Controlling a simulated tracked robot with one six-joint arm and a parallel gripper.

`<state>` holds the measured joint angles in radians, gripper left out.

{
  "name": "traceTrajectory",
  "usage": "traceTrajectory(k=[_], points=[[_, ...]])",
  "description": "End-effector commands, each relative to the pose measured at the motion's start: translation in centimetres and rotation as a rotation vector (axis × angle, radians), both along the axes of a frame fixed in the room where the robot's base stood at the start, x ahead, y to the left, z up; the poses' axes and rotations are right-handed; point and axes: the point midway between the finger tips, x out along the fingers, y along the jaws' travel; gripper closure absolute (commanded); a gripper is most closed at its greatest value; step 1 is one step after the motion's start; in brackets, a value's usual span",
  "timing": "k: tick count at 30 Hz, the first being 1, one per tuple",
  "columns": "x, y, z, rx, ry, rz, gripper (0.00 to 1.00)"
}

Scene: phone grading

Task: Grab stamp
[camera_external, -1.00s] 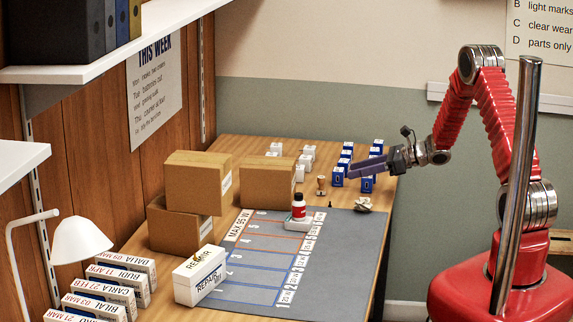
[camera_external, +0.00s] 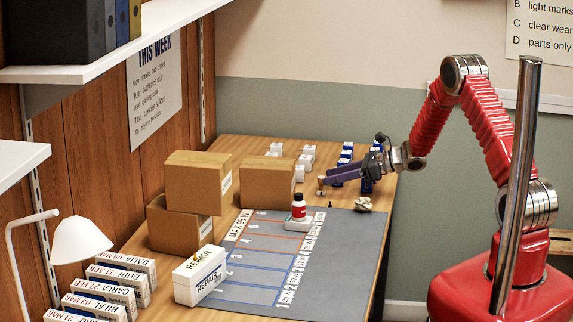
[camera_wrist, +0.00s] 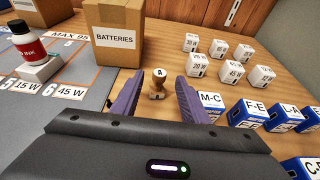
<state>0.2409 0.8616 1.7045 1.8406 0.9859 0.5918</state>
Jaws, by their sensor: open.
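The stamp (camera_wrist: 158,82) is a small upright wooden stamp with a white top marked "A". It stands on the bare table beyond the grey mat; in the external view the stamp (camera_external: 321,186) is just left of my fingertips. My gripper (camera_wrist: 154,84) is open, its two purple fingers on either side of the line to the stamp. In the external view my gripper (camera_external: 328,177) is low over the table, beside the stamp. The wrist view shows the stamp between the fingertips, but I cannot tell whether they reach fully around it.
A box marked "BATTERIES" (camera_wrist: 115,35) stands behind left of the stamp. White wattage blocks (camera_wrist: 198,66) stand behind right, and blue lettered boxes (camera_wrist: 247,113) stand close at right.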

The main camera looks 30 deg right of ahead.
Motion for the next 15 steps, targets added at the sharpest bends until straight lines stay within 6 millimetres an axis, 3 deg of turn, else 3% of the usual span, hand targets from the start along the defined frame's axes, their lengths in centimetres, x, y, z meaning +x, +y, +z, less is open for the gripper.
traceTrajectory(k=[9, 15], points=[[2.5, 2.7, -1.5, 0.0, 0.0, 0.002, 0.59], [3.0, 3.1, -1.7, -0.001, 0.001, 0.0, 0.59]])
